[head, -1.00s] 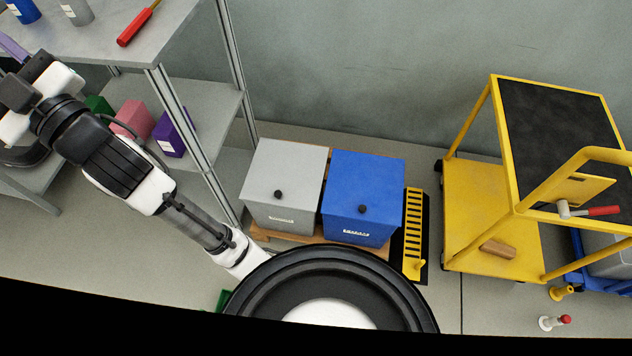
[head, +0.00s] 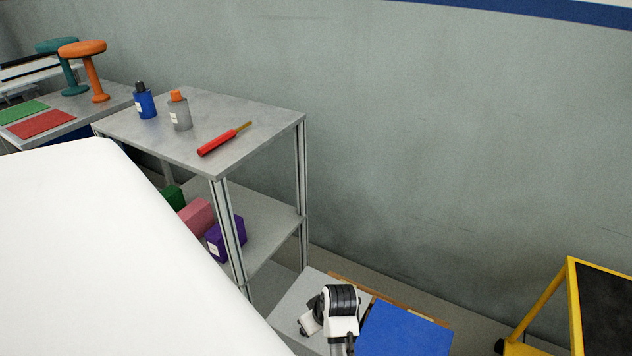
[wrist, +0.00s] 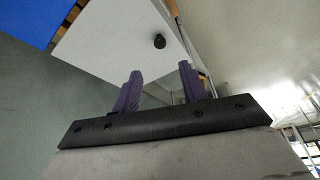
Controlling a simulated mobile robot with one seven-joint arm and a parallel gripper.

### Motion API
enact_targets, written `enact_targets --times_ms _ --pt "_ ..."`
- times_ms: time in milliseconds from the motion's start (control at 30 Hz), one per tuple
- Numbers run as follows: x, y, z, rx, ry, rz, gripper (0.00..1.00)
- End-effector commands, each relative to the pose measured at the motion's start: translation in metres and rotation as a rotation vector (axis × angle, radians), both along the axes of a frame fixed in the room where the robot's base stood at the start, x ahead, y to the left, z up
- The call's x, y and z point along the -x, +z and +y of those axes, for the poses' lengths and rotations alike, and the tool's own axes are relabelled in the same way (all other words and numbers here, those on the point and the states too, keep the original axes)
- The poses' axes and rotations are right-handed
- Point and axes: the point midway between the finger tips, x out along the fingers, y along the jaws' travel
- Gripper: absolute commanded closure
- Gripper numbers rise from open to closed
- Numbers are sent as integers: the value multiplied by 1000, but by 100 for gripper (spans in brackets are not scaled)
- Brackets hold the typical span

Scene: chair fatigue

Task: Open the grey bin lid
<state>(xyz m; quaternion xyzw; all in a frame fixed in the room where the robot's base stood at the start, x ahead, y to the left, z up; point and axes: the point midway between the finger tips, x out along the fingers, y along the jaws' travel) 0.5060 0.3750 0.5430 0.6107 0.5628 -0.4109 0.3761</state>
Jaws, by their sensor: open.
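The grey bin lid (head: 288,308) is in the lower middle of the head view, partly covered by my arm, and looks closed. In the wrist view the grey lid (wrist: 105,45) fills the upper middle. Its small black knob (wrist: 159,41) shows just past the fingertips, roughly between them and apart from both. My gripper (wrist: 158,68) is open and empty, its two purple fingers spread. In the head view the fingers cannot be made out, and the knob is hidden behind my arm.
The blue bin (head: 403,330) stands close to the right of the grey one. A metal shelf (head: 262,128) with bottles, a red-handled tool (head: 222,140) and coloured boxes stands to the left. A yellow cart (head: 548,312) is at right. A wall is behind.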

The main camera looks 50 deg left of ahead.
Motion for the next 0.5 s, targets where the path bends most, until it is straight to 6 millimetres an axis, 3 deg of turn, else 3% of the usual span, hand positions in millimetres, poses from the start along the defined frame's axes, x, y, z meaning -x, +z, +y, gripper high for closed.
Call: enact_targets --times_ms 500 --pt "-3 -94 39 0 0 -2 57"
